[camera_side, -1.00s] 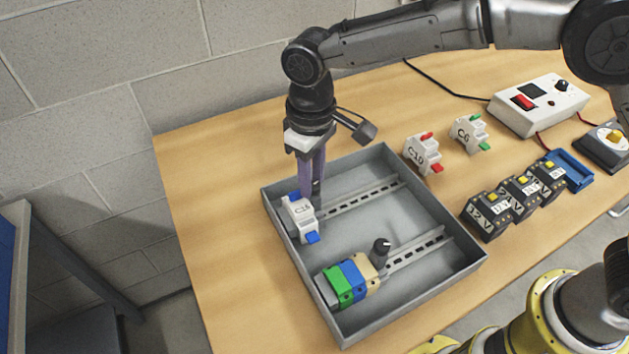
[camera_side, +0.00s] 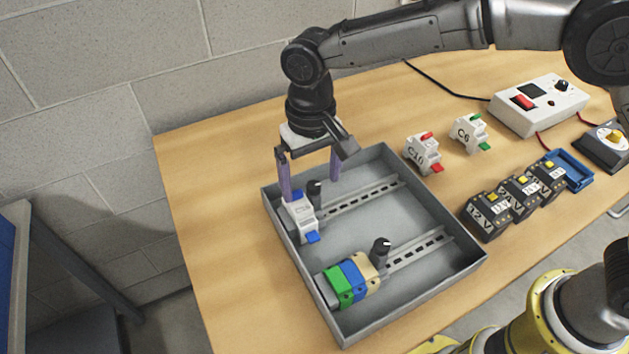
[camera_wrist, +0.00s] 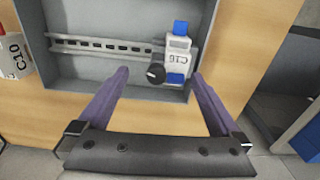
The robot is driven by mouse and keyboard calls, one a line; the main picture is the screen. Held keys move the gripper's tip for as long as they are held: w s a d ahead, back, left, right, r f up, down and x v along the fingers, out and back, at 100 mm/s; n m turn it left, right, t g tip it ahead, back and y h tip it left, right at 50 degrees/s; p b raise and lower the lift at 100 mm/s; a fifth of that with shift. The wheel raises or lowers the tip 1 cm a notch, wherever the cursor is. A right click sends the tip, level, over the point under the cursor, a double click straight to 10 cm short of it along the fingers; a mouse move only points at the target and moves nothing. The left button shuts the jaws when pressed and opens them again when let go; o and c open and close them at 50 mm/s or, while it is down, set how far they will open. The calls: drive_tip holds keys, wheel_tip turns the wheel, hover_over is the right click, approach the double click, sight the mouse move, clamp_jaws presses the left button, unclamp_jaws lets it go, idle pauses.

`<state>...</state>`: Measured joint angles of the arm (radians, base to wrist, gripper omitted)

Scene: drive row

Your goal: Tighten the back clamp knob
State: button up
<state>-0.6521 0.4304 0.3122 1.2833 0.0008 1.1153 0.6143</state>
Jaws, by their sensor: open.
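The back clamp knob (camera_side: 315,188) is a small black knob on the back rail (camera_side: 362,197), right beside a white breaker with blue ends (camera_side: 298,217). In the wrist view the knob (camera_wrist: 156,73) shows just beyond and between the fingertips, next to the breaker (camera_wrist: 178,55). My gripper (camera_side: 309,183) is open wide, its two purple fingers above and on either side of the knob and breaker. In the wrist view my gripper (camera_wrist: 160,75) holds nothing. Whether a finger touches the breaker I cannot tell.
The grey tray (camera_side: 440,296) has a front rail (camera_side: 418,249) with green, blue and beige blocks (camera_side: 349,278) and a second black knob (camera_side: 380,250). White breakers (camera_side: 423,153) (camera_side: 469,133), dark 12 V units (camera_side: 487,216) and a switch box (camera_side: 538,104) stand to the right.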

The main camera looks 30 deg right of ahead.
sight(312, 185)
drive_tip(key=shift+r, duration=3.5)
drive_tip(key=shift+w+d+r, duration=0.1)
drive_tip(key=shift+w+d, duration=0.1)
drive_tip(key=shift+d, duration=0.15)
drive_tip(key=s+d+r+m+t, duration=0.1)
drive_tip(key=s+d+r, duration=0.2)
drive_tip(key=d+r, duration=0.3)
drive_tip(key=s+d+r+m+t+y, duration=0.15)
drive_tip(key=d+r, duration=0.25)
drive_tip(key=d, duration=0.4)
drive_tip(key=s+d+r+m+t+h, duration=0.1)
drive_tip(key=s+d+r, duration=0.25)
drive_tip(key=d, duration=0.35)
drive_tip(key=s+d+f+t, duration=0.1)
drive_tip(key=s+d+t, duration=0.1)
drive_tip(key=s+d, duration=0.6)
drive_tip(key=s+f+n, duration=0.3)
drive_tip(key=s+f, duration=0.4)
drive_tip(key=f, duration=0.1)
drive_tip(key=shift+s+d+f, duration=0.25)
drive_tip(key=shift+f, duration=0.15)
